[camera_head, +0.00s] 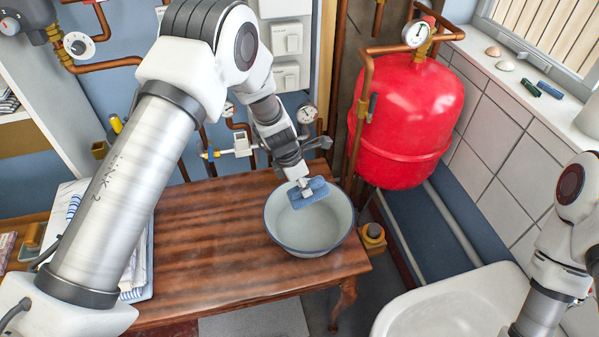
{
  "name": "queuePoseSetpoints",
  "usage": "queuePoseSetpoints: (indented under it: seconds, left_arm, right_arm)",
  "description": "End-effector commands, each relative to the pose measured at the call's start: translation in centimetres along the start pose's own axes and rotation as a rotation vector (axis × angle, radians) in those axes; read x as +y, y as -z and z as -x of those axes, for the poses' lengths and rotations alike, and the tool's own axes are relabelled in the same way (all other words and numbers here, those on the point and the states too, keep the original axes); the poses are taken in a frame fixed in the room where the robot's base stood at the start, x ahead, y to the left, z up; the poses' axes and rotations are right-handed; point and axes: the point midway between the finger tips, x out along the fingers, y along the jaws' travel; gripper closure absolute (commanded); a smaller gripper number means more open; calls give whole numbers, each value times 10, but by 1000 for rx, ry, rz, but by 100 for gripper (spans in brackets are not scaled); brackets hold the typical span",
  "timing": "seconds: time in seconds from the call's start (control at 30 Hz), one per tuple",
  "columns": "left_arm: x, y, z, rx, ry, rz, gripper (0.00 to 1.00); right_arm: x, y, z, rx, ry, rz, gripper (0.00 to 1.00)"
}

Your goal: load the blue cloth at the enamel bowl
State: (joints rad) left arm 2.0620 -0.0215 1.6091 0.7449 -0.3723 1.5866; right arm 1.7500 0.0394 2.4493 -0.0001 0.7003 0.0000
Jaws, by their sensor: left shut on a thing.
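The enamel bowl (284,233), pale with a dark blue rim, stands upright near the right end of the wooden table. My left gripper (305,188) points down over the bowl and is shut on the blue cloth (314,194). The cloth looks small and folded, and appears within the bowl's opening; whether it touches the inside I cannot tell. My right arm comes in at the right edge, and its gripper is out of the picture.
The wooden table (205,240) is clear left of the bowl. Folded linens on a tray (146,262) lie at its left end, partly behind my left arm. A red tank (405,120) and copper pipes stand behind right. A white basin (440,310) is front right.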

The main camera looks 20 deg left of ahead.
Motion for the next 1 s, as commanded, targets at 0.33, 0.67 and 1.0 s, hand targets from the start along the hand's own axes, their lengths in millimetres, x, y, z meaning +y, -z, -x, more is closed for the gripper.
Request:
queuePoseSetpoints:
  seconds: [0.33, 0.67, 1.0]
  left_arm:
    - [1, 10, -34, 1, 1, -1, 100]
    - [2, 21, -70, 1, 0, -2, 100]
    - [3, 30, -99, 1, 0, -1, 100]
  right_arm:
    - [0, -1, -35, -2, 0, -1, 60]
    - [0, 0, -65, -1, 0, -1, 60]
    - [1, 0, -85, -1, 0, -1, 60]
